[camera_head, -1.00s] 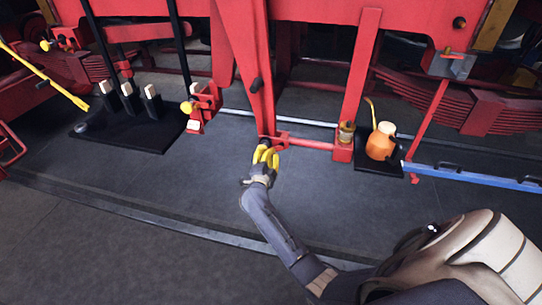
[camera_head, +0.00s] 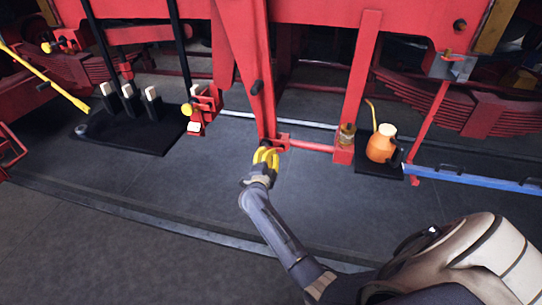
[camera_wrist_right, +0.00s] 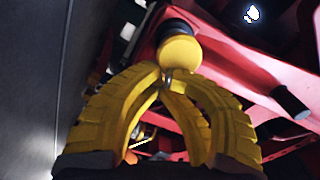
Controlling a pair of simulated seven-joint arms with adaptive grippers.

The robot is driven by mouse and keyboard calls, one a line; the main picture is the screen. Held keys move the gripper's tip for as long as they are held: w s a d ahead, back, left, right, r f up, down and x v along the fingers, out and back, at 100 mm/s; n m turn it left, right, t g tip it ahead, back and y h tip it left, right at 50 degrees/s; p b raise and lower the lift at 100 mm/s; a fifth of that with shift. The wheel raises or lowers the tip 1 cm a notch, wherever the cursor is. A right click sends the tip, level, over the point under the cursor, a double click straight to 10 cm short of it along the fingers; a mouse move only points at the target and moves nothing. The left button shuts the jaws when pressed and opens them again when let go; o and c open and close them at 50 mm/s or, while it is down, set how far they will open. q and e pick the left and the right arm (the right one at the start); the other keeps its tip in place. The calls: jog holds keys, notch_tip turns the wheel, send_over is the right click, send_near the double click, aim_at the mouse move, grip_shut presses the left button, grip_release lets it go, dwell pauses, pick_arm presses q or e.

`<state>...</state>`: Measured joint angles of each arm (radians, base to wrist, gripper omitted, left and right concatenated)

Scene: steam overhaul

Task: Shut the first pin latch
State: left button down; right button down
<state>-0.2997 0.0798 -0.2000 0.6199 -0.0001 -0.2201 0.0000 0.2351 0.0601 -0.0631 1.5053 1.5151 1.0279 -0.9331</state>
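My right gripper (camera_head: 266,158) has yellow fingers and sits at the lower end of the slanted red beam (camera_head: 252,85). In the right wrist view my right gripper (camera_wrist_right: 166,82) has its fingertips brought together. A round yellow knob (camera_wrist_right: 180,52) with a dark collar, seemingly part of a pin latch, lies right at the tips, which overlap its lower edge. A small grey piece shows between the tips; I cannot tell whether it is held. In the head view the gripper hides this knob. Another yellow knob (camera_head: 187,109) sits on a red bracket to the left. My left gripper is out of view.
A red rod (camera_head: 310,146) runs right from the beam foot. An orange can (camera_head: 381,143) stands on a dark mat beside a blue bar (camera_head: 470,177). A black mat (camera_head: 150,142) with white-topped blocks lies left. The grey floor in front is clear.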

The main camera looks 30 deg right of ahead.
jog(key=shift+w+d+r, duration=0.1)
jog(key=shift+w+r, duration=0.05)
jog(key=shift+r, duration=0.9)
jog(key=c, duration=1.5)
grip_release()
jog(key=shift+f, duration=0.15)
jog(key=shift+f, duration=0.1)
jog(key=shift+v, duration=3.7)
jog(key=shift+f, duration=0.1)
